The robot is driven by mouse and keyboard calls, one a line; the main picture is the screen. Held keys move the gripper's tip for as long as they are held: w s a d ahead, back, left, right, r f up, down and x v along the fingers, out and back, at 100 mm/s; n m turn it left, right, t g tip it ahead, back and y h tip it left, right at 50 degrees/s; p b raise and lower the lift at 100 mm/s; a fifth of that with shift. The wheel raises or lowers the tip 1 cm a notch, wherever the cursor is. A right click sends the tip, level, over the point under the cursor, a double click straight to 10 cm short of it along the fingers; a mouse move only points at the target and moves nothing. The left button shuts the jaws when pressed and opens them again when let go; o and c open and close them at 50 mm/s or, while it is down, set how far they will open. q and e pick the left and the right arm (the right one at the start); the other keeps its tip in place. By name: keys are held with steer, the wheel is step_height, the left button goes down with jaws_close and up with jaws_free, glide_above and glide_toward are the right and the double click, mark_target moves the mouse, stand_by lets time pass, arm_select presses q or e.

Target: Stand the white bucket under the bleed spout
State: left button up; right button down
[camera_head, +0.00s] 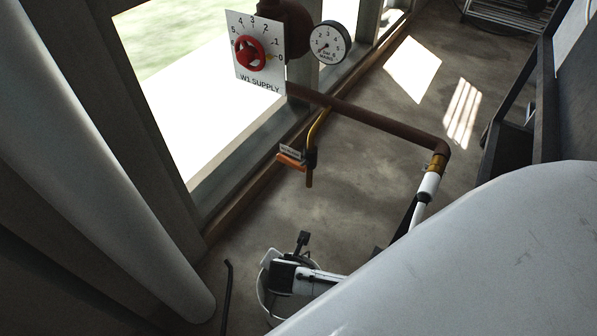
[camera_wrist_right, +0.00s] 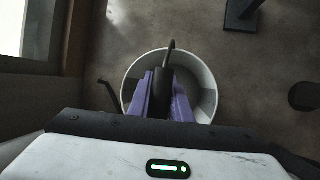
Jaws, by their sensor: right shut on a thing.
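The white bucket (camera_head: 263,289) is low in the head view, partly hidden behind my right gripper (camera_head: 285,275). In the right wrist view the bucket (camera_wrist_right: 206,88) shows as a round open rim beneath the gripper. The purple fingers of the right gripper (camera_wrist_right: 166,92) are shut on the bucket's dark upright handle (camera_wrist_right: 168,60). Whether the bucket touches the floor cannot be told. My left gripper is out of view.
A red valve knob (camera_head: 250,53) on a W1 supply plate and a pressure gauge (camera_head: 330,42) are above. A brown pipe (camera_head: 375,117) crosses to the right. A dark rod (camera_head: 227,298) is left of the bucket. The floor (camera_head: 345,200) below the spout looks clear.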

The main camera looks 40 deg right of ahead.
arm_select(q)
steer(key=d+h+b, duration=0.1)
steer(key=b, duration=0.1)
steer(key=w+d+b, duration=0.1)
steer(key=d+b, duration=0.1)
steer(key=b, duration=0.1)
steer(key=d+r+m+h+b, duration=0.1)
steer(key=b, duration=0.1)
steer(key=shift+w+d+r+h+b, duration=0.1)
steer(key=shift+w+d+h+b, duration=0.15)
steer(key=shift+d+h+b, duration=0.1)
arm_select(e)
steer(key=w+d+f, duration=0.3)
steer(key=w+d, duration=0.7)
steer(key=w, duration=0.1)
steer(key=shift+w+d+f, duration=0.2)
steer(key=shift+w, duration=0.1)
steer(key=shift+f, duration=0.2)
steer(key=c, duration=1.6)
jaws_free()
